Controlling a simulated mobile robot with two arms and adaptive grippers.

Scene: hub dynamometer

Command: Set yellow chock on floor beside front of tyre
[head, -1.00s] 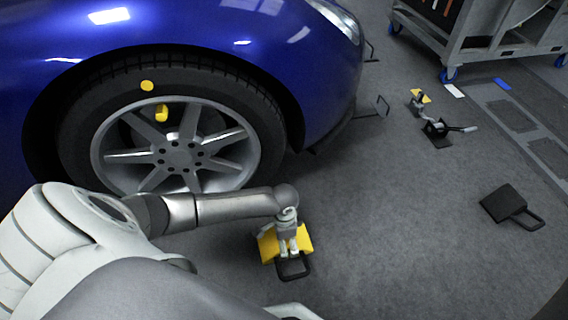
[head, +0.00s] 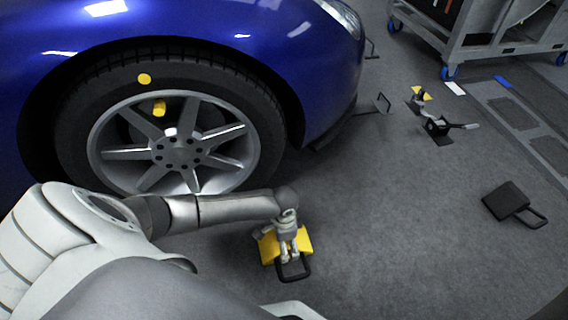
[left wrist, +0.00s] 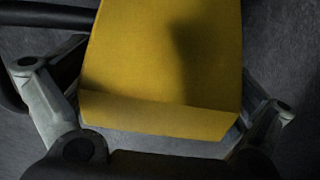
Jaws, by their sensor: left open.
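The yellow chock (head: 303,240) is on the grey floor in the head view, in front of and to the right of the tyre, with a dark handle (head: 296,272) on its near side. The tyre (head: 262,110) is on the blue car's wheel, and a floor gap shows between it and the chock. My left gripper (head: 290,255) is over the chock. In the left wrist view the chock (left wrist: 165,60) fills the middle, between the spread fingers of my left gripper (left wrist: 160,125). The gripper is open. The fingertips are partly hidden. My right gripper does not show.
A black chock (head: 506,200) with a loop handle lies on the floor at right. A small black device (head: 437,127) and another yellow-topped item (head: 421,95) stand farther back. A wheeled grey cart (head: 470,40) is at the back right. The floor between is clear.

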